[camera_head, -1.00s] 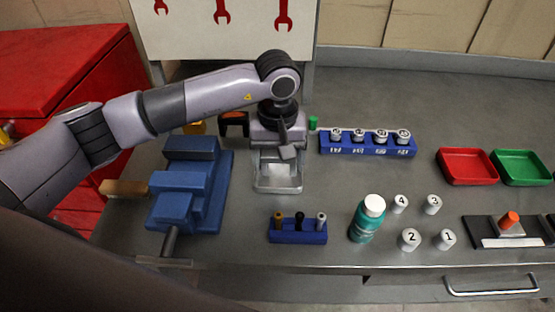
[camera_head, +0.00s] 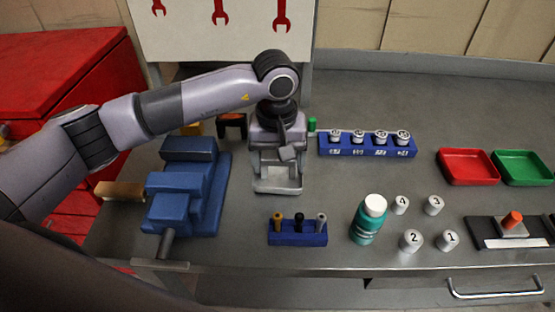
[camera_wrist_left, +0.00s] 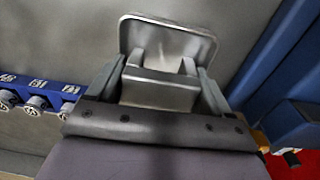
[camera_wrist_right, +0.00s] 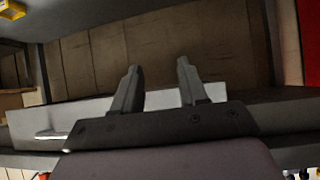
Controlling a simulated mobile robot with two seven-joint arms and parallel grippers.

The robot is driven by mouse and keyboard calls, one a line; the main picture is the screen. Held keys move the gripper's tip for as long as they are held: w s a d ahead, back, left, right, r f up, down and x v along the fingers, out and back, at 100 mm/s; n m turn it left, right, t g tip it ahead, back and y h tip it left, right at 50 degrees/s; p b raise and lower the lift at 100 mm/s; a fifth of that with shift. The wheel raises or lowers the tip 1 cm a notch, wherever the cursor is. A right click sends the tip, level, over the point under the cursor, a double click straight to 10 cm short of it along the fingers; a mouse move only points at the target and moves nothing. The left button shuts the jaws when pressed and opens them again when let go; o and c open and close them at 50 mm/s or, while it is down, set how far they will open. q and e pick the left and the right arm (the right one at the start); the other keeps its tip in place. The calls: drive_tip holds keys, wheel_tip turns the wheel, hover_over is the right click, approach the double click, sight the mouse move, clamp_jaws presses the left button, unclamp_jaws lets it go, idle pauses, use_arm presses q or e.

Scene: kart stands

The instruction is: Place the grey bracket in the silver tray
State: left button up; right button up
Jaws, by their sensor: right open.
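The silver tray (camera_head: 262,186) stands on the bench below my left gripper (camera_head: 284,153). It also shows in the left wrist view (camera_wrist_left: 207,46). The grey bracket (camera_wrist_left: 152,91) sits between the left gripper's two fingers (camera_wrist_left: 160,82), which touch its sides. It overlaps the tray, partly hiding it; whether it touches the tray floor is unclear. In the head view the wrist and fingers hide most of the bracket. My right gripper (camera_wrist_right: 158,70) is open and empty, away from the tray; it is not in the head view.
A blue vise (camera_head: 190,190) stands left of the tray. A blue holder with pegs (camera_head: 297,237) is in front, and a blue socket rack (camera_head: 367,149) is to the right. A teal bottle (camera_head: 367,222) and several numbered white cylinders stand at front right.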

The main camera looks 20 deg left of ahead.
use_arm(q)
drive_tip(key=shift+s+a+f+p, duration=0.15)
drive_tip(key=shift+s+f+p, duration=0.1)
drive_tip(key=shift+f, duration=0.15)
drive_tip(key=shift+s+a+f+p, duration=0.1)
drive_tip(key=shift+f+p, duration=0.1)
drive_tip(key=shift+f, duration=0.2)
drive_tip(key=shift+r+p, duration=0.4)
drive_tip(key=shift+p, duration=0.1)
drive_tip(key=r, duration=0.3)
drive_tip(key=r+b, duration=0.1)
drive_tip(key=r, duration=0.3)
drive_tip(key=r+b, duration=0.1)
drive_tip(key=r, duration=0.3)
drive_tip(key=shift+w+r, duration=0.1)
drive_tip(key=shift+w, duration=0.2)
drive_tip(key=shift+d+r, duration=0.1)
drive_tip(key=shift+r, duration=0.3)
drive_tip(key=shift+s, duration=0.1)
